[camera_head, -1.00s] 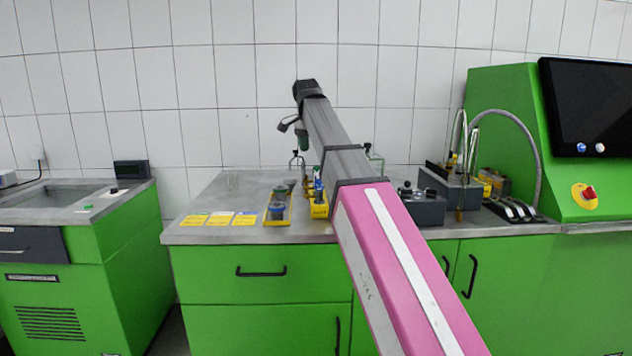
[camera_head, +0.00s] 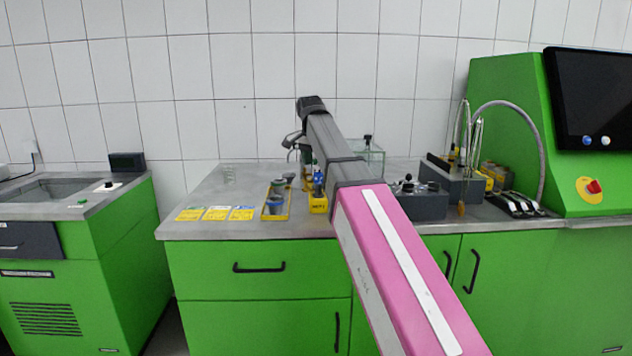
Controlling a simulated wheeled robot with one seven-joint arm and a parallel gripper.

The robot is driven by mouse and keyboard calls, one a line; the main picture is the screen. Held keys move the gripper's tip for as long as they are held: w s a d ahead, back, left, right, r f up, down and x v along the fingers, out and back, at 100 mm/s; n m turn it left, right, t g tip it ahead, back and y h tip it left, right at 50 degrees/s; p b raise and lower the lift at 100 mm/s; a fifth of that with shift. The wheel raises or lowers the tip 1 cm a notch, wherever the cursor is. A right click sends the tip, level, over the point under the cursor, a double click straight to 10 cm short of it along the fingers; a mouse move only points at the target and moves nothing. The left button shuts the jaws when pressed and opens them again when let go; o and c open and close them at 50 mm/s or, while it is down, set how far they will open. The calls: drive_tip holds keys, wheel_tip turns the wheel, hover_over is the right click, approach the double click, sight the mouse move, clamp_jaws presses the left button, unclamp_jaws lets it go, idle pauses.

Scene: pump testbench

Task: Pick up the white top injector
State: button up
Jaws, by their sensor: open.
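I cannot clearly pick out a white top injector; the parts are small and partly covered by my arm. A yellow holder (camera_head: 318,205) on the bench holds upright parts, one with a blue body (camera_head: 318,182). My gripper (camera_head: 291,141) is small and dark at the far end of my arm. It is open and hangs above the back of the bench, behind the yellow holder in the picture. I see nothing held in it.
Left of the holder is a yellow tray (camera_head: 265,214) with round cups, then several yellow-edged cards (camera_head: 215,213). A glass box (camera_head: 373,157) stands behind my arm. Dark grey blocks (camera_head: 424,203) stand to the right. The left bench top is mostly clear.

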drive_tip(key=shift+w+d+f, duration=0.1)
drive_tip(key=shift+d+f, duration=0.05)
drive_tip(key=shift+f, duration=0.55)
drive_tip(key=shift+d+f, duration=0.1)
drive_tip(key=shift+f, duration=0.6)
drive_tip(key=c, duration=1.2)
drive_tip(key=shift+o, duration=0.2)
